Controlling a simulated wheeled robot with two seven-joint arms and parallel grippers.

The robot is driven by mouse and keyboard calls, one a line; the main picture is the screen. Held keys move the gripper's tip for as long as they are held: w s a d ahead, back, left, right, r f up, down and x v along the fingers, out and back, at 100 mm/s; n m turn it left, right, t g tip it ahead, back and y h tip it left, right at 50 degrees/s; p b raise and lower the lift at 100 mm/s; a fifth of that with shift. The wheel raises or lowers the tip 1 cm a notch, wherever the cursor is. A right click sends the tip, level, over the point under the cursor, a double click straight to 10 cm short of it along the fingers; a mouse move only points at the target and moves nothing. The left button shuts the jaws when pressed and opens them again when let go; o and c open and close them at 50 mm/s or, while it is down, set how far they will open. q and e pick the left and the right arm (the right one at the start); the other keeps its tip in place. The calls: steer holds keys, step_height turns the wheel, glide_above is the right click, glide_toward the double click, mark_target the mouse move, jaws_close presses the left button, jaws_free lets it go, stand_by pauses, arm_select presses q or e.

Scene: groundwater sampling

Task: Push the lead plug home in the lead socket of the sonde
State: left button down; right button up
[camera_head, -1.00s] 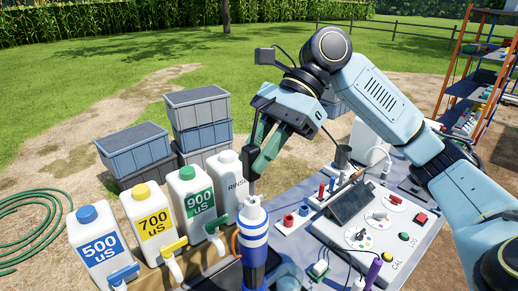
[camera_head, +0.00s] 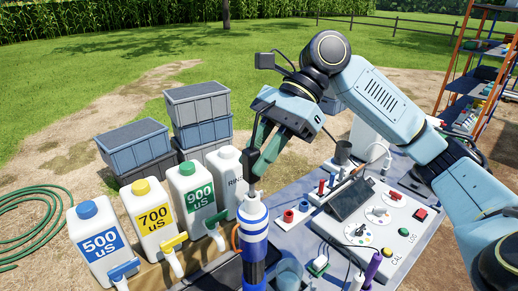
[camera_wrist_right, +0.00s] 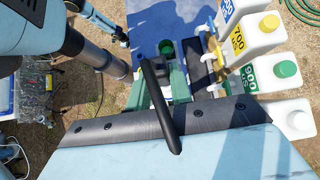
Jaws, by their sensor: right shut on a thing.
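The sonde (camera_head: 254,232) is an upright blue-and-white banded cylinder at the front middle of the head view, with a pale top. My right gripper (camera_head: 260,165) comes down over it, its green fingers shut on the lead plug (camera_head: 252,188), a slim dark piece. The plug's lower end meets the sonde's top; how deep it sits I cannot tell, and the socket is hidden. In the right wrist view, the green fingers (camera_wrist_right: 168,88) show beyond a black rod-like lead (camera_wrist_right: 160,105). My left gripper is not in view.
Grey crates (camera_head: 198,110) stand behind.

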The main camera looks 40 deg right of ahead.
steer(key=shift+f, duration=1.35)
steer(key=o, duration=1)
steer(key=v, duration=1.3)
steer(key=shift+d+r, duration=0.15)
